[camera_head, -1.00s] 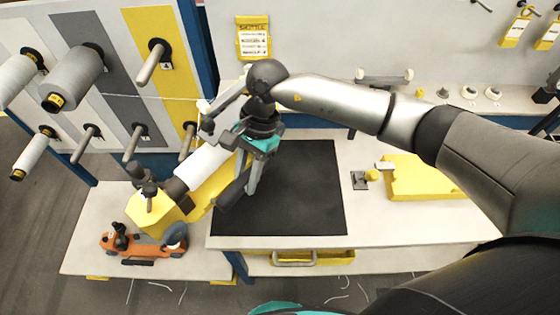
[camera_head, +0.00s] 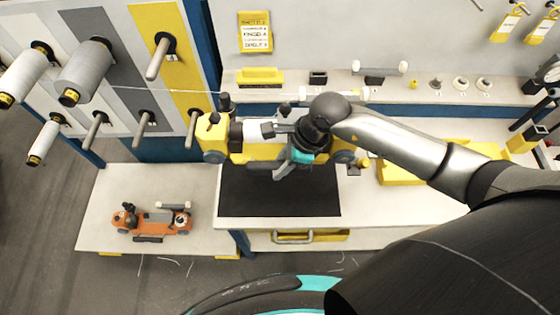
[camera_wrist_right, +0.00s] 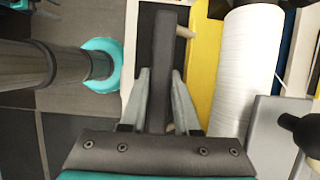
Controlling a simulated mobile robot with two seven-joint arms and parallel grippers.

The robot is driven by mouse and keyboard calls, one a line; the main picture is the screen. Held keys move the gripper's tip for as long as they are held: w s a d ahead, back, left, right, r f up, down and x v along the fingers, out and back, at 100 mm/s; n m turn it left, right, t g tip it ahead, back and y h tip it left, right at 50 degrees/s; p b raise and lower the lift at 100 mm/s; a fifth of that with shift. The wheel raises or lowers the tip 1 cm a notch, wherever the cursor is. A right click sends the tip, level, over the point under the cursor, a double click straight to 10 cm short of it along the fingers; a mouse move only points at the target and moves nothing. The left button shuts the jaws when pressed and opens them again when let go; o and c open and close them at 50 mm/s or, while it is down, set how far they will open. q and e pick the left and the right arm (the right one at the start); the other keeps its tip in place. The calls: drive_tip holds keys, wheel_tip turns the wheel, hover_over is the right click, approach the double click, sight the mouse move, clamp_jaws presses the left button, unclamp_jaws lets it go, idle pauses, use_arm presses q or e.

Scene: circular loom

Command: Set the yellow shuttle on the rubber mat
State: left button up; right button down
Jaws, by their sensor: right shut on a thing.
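The yellow shuttle (camera_head: 238,157), with a white thread spool on it, hangs in my right gripper (camera_head: 291,165). It lies crosswise over the back part of the black rubber mat (camera_head: 282,199) on the white table. Its left end reaches past the mat's left edge. I cannot tell how high above the mat it is. In the right wrist view the fingers of my right gripper (camera_wrist_right: 160,105) are closed on a dark bar beside the yellow body (camera_wrist_right: 203,62) and white spool (camera_wrist_right: 247,65). My left gripper is out of view.
An orange shuttle (camera_head: 156,219) sits on the lower shelf at left. A peg board with grey spools (camera_head: 85,72) stands behind it. A yellow block (camera_head: 400,172) lies right of the mat, partly behind my arm. A back ledge (camera_head: 440,92) holds small parts.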

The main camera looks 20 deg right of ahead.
wheel_tip(320, 180, down, 8)
drive_tip(key=b, duration=0.6)
drive_tip(key=shift+w+r, duration=0.15)
drive_tip(key=shift+r, duration=0.1)
drive_tip(key=shift+a, duration=0.1)
drive_tip(key=shift+f+b, duration=0.3)
drive_tip(key=shift+b, duration=0.15)
idle(0.4)
drive_tip(key=shift+f+b, duration=2.05)
drive_tip(key=shift+f, duration=0.2)
idle(0.5)
